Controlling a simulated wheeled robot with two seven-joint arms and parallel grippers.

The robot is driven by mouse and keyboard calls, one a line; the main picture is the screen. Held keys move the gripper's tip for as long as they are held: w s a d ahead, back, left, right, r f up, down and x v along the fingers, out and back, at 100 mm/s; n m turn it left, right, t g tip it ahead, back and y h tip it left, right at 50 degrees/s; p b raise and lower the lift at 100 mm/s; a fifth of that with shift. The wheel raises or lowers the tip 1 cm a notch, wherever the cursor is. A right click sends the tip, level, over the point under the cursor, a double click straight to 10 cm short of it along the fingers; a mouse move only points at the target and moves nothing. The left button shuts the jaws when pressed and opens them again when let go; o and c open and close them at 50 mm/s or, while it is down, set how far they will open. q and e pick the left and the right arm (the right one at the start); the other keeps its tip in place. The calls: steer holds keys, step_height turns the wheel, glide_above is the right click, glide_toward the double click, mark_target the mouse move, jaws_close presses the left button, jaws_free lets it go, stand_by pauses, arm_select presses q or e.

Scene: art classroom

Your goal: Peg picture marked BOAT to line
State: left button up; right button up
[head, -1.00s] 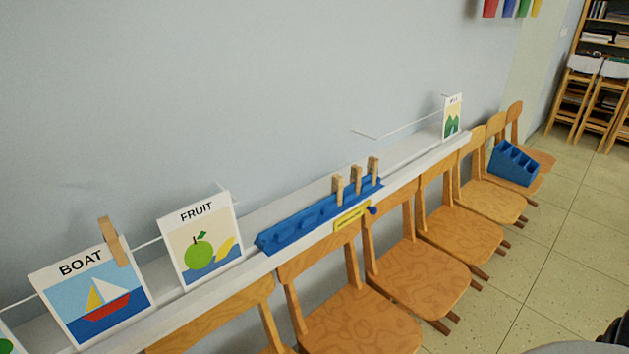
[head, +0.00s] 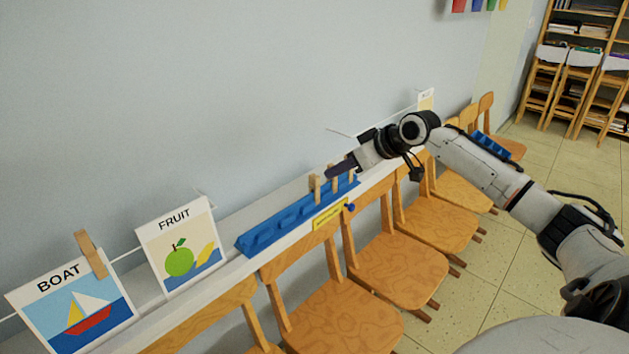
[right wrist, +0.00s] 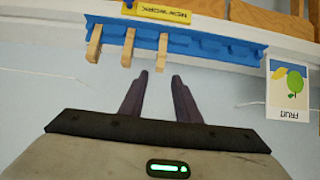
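The BOAT picture (head: 72,308) stands at the left of the head view, with one wooden peg (head: 90,254) on its top right corner. A thin white line (head: 126,255) runs between it and the FRUIT picture (head: 179,250). My right gripper (head: 340,169) is at the blue peg rack (head: 262,234), partly in front of its pegs. In the right wrist view, its two dark fingers (right wrist: 160,78) are apart and empty. Three wooden pegs stand on the rack, the closest one (right wrist: 163,48) just beyond the fingertips. My left gripper is out of view.
The rack sits on a white ledge (head: 222,270) along the wall and carries a yellow label (head: 330,214). Wooden chairs (head: 340,315) line the ledge. Another picture (head: 426,99) stands at the far end, partly hidden by my arm. A blue holder (head: 492,145) lies on a far chair.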

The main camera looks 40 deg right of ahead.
mark_target(318, 179)
steer(key=x, duration=0.4)
steer(key=shift+w+a+f, duration=0.15)
steer(key=shift+w+f, duration=0.05)
steer(key=shift+w, duration=0.1)
steer(key=b+x, duration=0.3)
steer(key=x, duration=0.3)
steer(key=shift+f, duration=0.2)
steer(key=shift+w+f, duration=0.25)
steer(key=shift+w, duration=0.1)
steer(key=c, duration=0.7)
steer(key=shift+r, duration=0.1)
steer(key=shift+c, duration=0.2)
